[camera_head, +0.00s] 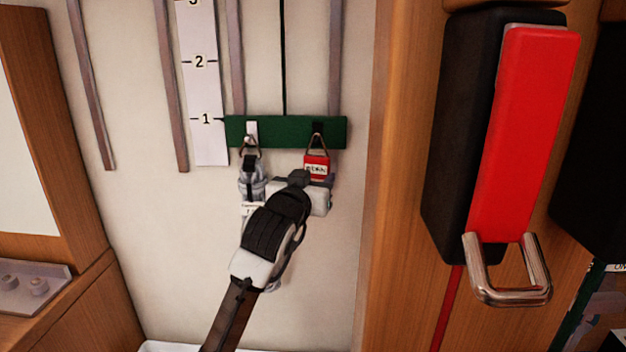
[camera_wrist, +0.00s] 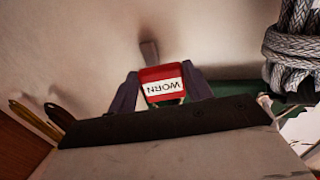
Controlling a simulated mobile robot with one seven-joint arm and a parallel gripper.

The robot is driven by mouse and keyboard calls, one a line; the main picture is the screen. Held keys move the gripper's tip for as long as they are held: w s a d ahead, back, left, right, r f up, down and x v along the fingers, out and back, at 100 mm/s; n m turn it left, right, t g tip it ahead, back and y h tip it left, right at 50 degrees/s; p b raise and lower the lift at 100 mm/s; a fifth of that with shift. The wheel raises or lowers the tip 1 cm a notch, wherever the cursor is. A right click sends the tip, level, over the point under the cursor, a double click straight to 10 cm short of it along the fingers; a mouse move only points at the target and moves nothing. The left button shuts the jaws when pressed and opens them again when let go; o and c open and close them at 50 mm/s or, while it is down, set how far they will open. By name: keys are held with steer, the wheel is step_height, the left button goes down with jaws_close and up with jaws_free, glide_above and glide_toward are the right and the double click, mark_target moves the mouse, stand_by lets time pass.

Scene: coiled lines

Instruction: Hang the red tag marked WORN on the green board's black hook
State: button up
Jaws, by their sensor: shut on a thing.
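The red tag (camera_head: 316,168) hangs below a metal triangular ring (camera_head: 318,143) at the right end of the green board (camera_head: 285,131). The ring's top overlaps the black hook (camera_head: 318,128) in the head view; I cannot tell for sure whether it is around the hook. In the wrist view the tag (camera_wrist: 163,86), its white label reading WORN upside down, sits between the two dark fingers of my gripper (camera_wrist: 162,92). My gripper (camera_head: 318,181) is shut on the tag, just below the board. The hook is not clear in the wrist view.
A grey rope coil (camera_head: 251,182) hangs from the board's white hook (camera_head: 251,130), close left of my gripper; it also shows in the wrist view (camera_wrist: 290,50). A numbered white strip (camera_head: 203,90) is left of the board. A red handle (camera_head: 525,130) stands far right.

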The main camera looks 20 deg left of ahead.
stand_by(0.4)
steer(key=o, duration=1.1)
